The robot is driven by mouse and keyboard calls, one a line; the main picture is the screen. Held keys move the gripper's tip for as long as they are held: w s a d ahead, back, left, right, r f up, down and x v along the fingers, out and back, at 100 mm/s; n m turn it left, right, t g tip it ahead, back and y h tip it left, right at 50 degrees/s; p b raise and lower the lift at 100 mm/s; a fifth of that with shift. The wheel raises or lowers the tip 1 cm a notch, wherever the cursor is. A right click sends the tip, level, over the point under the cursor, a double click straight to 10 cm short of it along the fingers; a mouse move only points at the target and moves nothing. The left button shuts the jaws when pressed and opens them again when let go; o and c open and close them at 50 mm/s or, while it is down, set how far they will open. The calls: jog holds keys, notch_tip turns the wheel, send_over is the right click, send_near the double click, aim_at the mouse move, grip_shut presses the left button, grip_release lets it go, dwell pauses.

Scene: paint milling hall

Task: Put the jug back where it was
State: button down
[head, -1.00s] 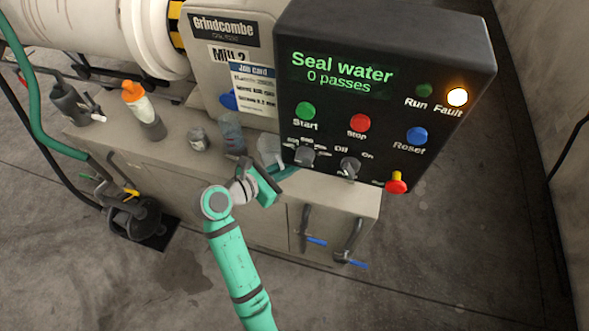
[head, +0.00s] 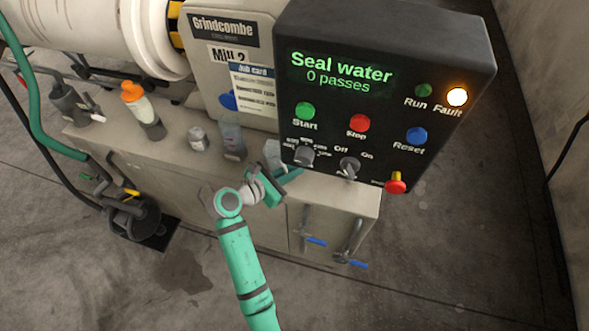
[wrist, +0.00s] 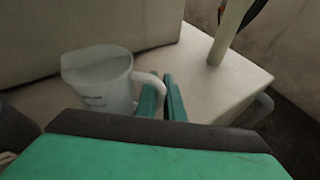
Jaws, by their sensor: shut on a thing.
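The jug is a translucent whitish vessel with a handle and faint markings. In the wrist view the jug (wrist: 98,82) stands upright at the left, with its handle toward the fingers. My gripper (wrist: 164,98) is shut on the handle there. In the head view the jug (head: 271,153) is a pale shape over the bench top, partly hidden by my gripper (head: 290,175) and the control panel. The jug's base is hidden in both views, so I cannot tell whether it touches the bench.
The control panel (head: 385,100) overhangs the bench (head: 180,150) close to my gripper. A clear container (head: 232,137), a small grey tin (head: 199,138) and an orange-topped bottle (head: 143,108) stand left of the jug. Blue-handled valves (head: 316,241) project from the bench front.

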jog(key=shift+w+f, duration=0.1)
jog(key=shift+f, duration=0.1)
jog(key=shift+f, duration=0.1)
jog(key=c, duration=1.9)
grip_release()
jog(key=shift+o, duration=0.2)
jog(key=shift+a+r, duration=0.15)
jog(key=shift+r, duration=0.05)
jog(key=v, duration=1.1)
jog(key=shift+s+a, duration=0.3)
